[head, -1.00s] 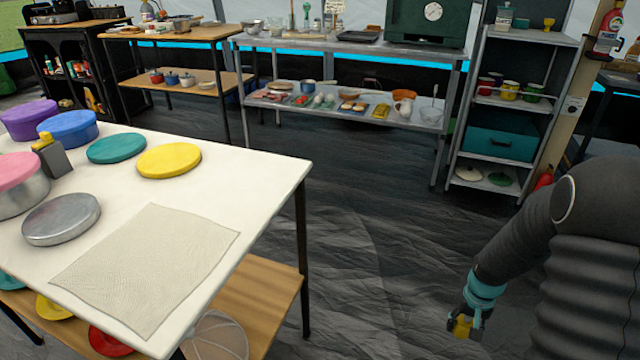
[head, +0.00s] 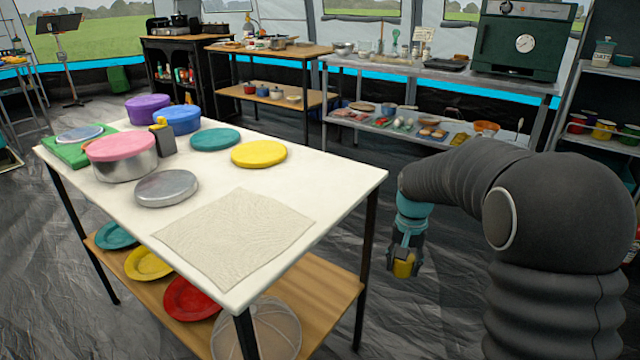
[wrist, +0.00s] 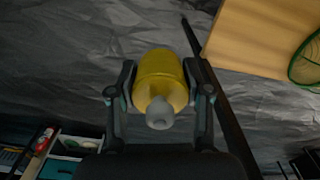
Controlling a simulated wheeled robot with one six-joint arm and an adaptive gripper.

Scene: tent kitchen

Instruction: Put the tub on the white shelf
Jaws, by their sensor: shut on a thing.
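My gripper (head: 404,262) is shut on a small yellow thing (head: 403,267) beyond the right side of the white table (head: 340,178), over the dark floor. In the wrist view the yellow thing (wrist: 160,75) sits between both fingers, with a rounded body and a grey knob-like end. I cannot tell whether it is the tub. Round lidded containers stand on the table: a steel one with a pink lid (head: 122,146), a blue one (head: 178,119) and a purple one (head: 147,108).
A beige cloth (head: 236,234) lies flat at the table's near right. Loose lids, such as the yellow one (head: 259,153), lie behind it. A wooden lower shelf (head: 322,294) holds plates. A long bench (head: 345,66) stands behind.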

